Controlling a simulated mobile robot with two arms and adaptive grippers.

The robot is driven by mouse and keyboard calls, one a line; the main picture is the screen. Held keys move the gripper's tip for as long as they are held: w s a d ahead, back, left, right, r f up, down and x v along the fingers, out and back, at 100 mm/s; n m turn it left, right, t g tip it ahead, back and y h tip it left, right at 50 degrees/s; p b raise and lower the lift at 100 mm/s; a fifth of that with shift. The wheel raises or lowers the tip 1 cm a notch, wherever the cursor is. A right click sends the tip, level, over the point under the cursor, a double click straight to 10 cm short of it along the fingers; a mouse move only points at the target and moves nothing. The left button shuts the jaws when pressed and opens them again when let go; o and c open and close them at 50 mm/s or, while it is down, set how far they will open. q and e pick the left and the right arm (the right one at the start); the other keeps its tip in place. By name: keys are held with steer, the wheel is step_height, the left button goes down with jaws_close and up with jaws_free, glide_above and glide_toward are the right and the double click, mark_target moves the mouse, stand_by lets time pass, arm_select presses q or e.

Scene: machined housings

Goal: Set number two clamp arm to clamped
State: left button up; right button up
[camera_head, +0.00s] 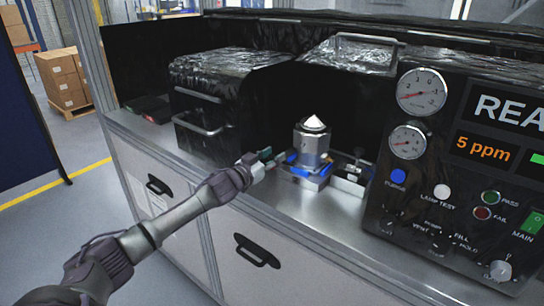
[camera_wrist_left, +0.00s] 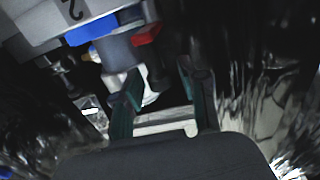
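A metal housing with a pointed bright top (camera_head: 312,138) stands upright on a low fixture (camera_head: 307,180) with blue parts on the bench. In the left wrist view, a grey block with the number 2 (camera_wrist_left: 72,10) is at the upper left. Below it are a blue piece (camera_wrist_left: 90,31), a dark cylinder and a red piece (camera_wrist_left: 146,34); I cannot tell which belong to the clamp arm or its state. My left gripper (camera_head: 268,158) is at the fixture's left side. Its dark green fingers (camera_wrist_left: 165,105) are apart, with a pale metal part visible between them. Contact is unclear. My right gripper is out of view.
A wrapped black case (camera_head: 215,105) with handles stands behind and left of my left gripper. A second small fixture (camera_head: 350,176) sits right of the housing. A gauge panel (camera_head: 455,170) closes off the right. Bare bench (camera_head: 285,205) lies in front.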

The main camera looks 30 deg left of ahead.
arm_select(q)
jaws_close()
steer(key=shift+d+f, duration=0.1)
steer(key=shift+d+f+n+y+b, duration=0.1)
steer(key=shift+d+n+y+b, duration=0.3)
steer(key=shift+n+y+b, duration=0.6)
steer(key=y, duration=0.1)
steer(key=n+y+b, duration=0.1)
steer(key=shift+w+d+y, duration=0.15)
steer(key=shift+d+y, duration=0.15)
steer(key=n+y+b, duration=0.1)
steer(key=n+g+y+b, duration=0.1)
steer(key=y+b, duration=0.1)
steer(key=d+n+y+b, duration=0.1)
steer(key=y+b, duration=0.1)
steer(key=shift+w+d+g, duration=0.1)
steer(key=shift+w+g, duration=0.25)
steer(key=shift+g, duration=0.05)
steer(key=shift+w+d+r+n+g+y+b, duration=0.15)
steer(key=shift+n+g+y+b, duration=0.1)
steer(key=shift+n+y+b, duration=0.25)
steer(key=shift+s+r+n+g+y+b, duration=0.1)
steer(key=shift+n+g+y+b, duration=0.25)
steer(key=shift+b, duration=0.2)
steer(key=shift+r, duration=0.1)
